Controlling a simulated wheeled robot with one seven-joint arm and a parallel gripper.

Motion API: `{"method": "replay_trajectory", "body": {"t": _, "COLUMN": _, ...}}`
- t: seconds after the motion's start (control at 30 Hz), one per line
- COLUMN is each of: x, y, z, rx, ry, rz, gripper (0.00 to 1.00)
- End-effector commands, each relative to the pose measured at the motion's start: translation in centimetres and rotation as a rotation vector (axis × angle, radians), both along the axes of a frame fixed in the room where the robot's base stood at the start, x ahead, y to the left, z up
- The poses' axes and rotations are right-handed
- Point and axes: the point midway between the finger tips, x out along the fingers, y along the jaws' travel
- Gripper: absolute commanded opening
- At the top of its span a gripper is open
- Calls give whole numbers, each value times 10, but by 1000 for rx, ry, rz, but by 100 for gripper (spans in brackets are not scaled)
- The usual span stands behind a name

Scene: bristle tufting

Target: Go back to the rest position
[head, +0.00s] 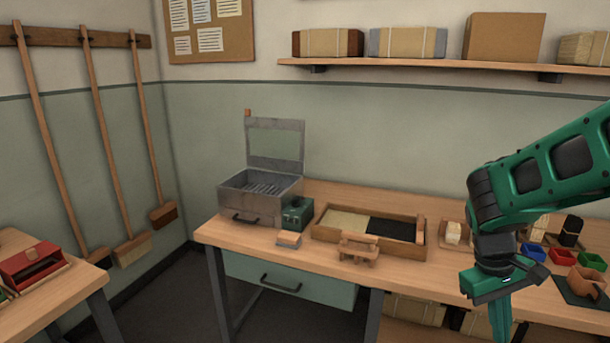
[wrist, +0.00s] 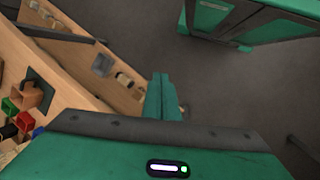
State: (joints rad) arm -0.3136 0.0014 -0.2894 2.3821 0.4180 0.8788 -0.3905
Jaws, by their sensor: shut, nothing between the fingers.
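My gripper (head: 499,322) is green and hangs in front of the workbench's front edge at the right of the head view, pointing down. Its fingers run off the bottom of that view. In the wrist view the two green fingers (wrist: 161,97) lie side by side, closed, with nothing between them. They are over the grey floor, clear of the bench.
The wooden workbench (head: 325,262) holds an open grey metal box (head: 262,204), a divided tray (head: 420,239), a wooden stand (head: 358,249) and small coloured bins (head: 563,257). A second table (head: 45,304) with a red box (head: 32,263) stands left. Floor between them is free.

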Motion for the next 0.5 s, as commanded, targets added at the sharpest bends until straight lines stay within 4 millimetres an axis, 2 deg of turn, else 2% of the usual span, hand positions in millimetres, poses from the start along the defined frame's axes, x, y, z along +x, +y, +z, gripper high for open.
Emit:
{"method": "replay_trajectory", "body": {"t": 0.03, "x": -14, "y": -8, "z": 8, "rx": 27, "ry": -25, "rz": -65, "gripper": 0}}
{"method": "replay_trajectory", "body": {"t": 0.2, "x": -57, "y": -21, "z": 28, "rx": 100, "ry": -96, "rz": -263, "gripper": 0}}
{"method": "replay_trajectory", "body": {"t": 0.5, "x": -125, "y": -25, "z": 50, "rx": 188, "ry": -206, "rz": -564, "gripper": 0}}
